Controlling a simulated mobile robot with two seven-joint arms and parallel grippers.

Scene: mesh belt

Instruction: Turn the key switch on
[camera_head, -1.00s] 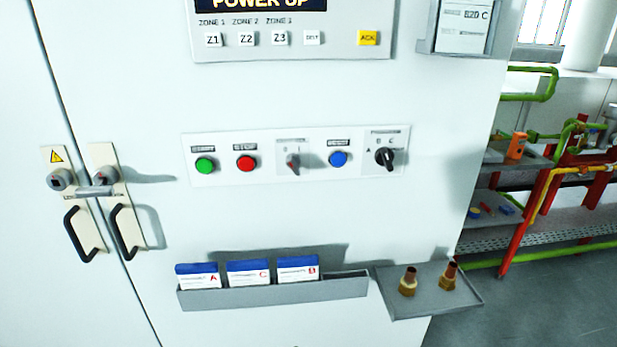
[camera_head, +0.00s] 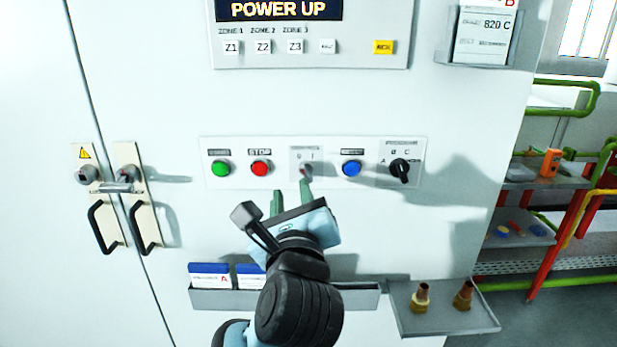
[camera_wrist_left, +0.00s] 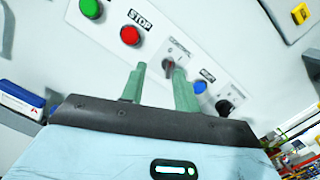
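The key switch (camera_head: 306,169) is on the white control strip, between the red STOP button and the blue button. In the left wrist view the key (camera_wrist_left: 169,67) appears between the fingertips (camera_wrist_left: 160,69), nearer the right one. I cannot tell the remaining gap in depth. My right gripper is in neither view.
A green button (camera_head: 220,168), the red STOP button (camera_head: 261,168), a blue button (camera_head: 351,169) and a black rotary knob (camera_head: 400,170) share the strip. Below are a card rack (camera_head: 345,299) and a grey shelf (camera_head: 440,322) with two brass fittings. Door handles (camera_head: 147,225) are left.

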